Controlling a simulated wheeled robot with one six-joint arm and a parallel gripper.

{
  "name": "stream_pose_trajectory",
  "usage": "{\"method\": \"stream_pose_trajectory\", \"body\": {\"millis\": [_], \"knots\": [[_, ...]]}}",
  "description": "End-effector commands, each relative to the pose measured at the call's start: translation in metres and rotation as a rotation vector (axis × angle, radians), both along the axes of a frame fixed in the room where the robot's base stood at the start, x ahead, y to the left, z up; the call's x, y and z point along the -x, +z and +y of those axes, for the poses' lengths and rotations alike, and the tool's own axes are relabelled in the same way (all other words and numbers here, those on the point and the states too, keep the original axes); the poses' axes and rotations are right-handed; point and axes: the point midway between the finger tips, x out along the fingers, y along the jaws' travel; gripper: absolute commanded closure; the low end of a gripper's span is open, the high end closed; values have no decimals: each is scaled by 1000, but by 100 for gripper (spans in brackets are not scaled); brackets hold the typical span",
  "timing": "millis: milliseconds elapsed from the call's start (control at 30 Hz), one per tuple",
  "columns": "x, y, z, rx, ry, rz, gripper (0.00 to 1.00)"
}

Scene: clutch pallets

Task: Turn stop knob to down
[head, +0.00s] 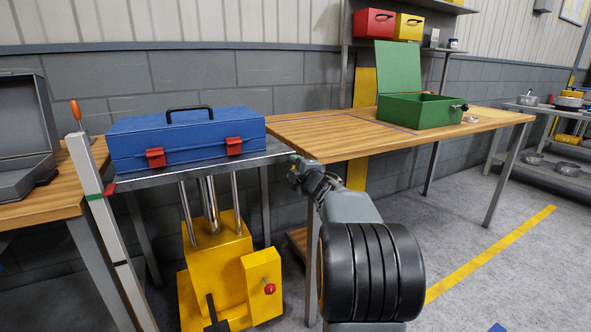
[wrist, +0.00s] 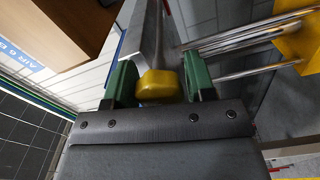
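In the head view my gripper (head: 296,168) is at the near right corner of the lift table's grey top (head: 200,170); the knob cannot be made out there. I cannot read the knob's marked positions. A separate red knob (head: 270,288) is on the lift's yellow side box (head: 262,280).
A blue case (head: 185,137) with red latches lies on the lift top. A wooden bench (head: 350,137) with an open green box (head: 418,112) stands behind and right of my arm. A white post (head: 105,225) stands left. Floor at the right is clear.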

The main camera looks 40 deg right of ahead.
Motion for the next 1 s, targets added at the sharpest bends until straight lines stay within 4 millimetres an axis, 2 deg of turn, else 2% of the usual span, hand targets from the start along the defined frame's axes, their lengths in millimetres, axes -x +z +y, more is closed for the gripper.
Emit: {"method": "stream_pose_trajectory", "body": {"millis": [33, 167, 467, 667, 1000], "knots": [[0, 0, 0, -1, 0, 0, 45], [0, 0, 0, -1, 0, 0, 34], [4, 1, 0, -2, -1, -1, 34], [33, 3, 4, -1, -3, 0, 34], [100, 3, 13, -1, -3, -1, 34]]}}
